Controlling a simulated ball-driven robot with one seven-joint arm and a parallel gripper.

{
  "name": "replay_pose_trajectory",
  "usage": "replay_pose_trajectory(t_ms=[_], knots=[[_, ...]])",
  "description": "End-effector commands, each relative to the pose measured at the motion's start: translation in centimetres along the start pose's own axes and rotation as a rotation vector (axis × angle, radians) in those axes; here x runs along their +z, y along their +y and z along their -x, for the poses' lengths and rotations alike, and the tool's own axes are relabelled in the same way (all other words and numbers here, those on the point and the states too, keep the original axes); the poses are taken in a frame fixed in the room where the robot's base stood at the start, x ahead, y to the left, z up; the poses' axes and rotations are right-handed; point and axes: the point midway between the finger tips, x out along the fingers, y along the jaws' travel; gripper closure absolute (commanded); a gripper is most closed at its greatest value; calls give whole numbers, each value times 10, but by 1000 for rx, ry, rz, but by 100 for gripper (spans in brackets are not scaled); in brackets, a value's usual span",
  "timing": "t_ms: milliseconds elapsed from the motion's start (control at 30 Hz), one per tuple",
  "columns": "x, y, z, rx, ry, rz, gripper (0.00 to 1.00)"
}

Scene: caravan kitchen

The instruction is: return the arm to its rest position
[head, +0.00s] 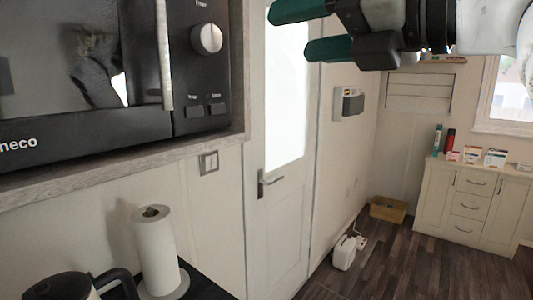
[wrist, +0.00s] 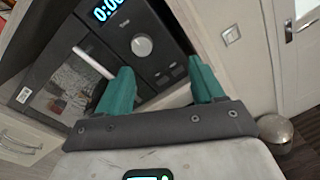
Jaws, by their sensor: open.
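My gripper (head: 290,30) is at the top of the head view, with its two green fingers pointing left and a gap between them. It is empty and held in the air, in front of the white door as seen from the head. In the wrist view the green fingers of my gripper (wrist: 163,85) stand apart with nothing between them. The black microwave (wrist: 100,50) lies beyond the fingers there. Most of my arm is outside the head view.
The microwave (head: 90,70) sits on a wooden shelf at the left. Below are a paper towel roll (head: 157,250) and a black kettle (head: 62,287). The white door (head: 275,200) has a handle. A white cabinet (head: 470,205) stands at the right, with open floor before it. A metal bin (wrist: 274,130) shows in the wrist view.

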Motion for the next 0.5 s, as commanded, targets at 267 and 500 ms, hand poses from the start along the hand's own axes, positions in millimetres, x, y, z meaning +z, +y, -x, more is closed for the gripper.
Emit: replay_pose_trajectory(t_ms=[267, 500], knots=[[-43, -102, 5, -71, -109, -658, 33], [-126, -192, 14, -205, -196, -1223, 33]])
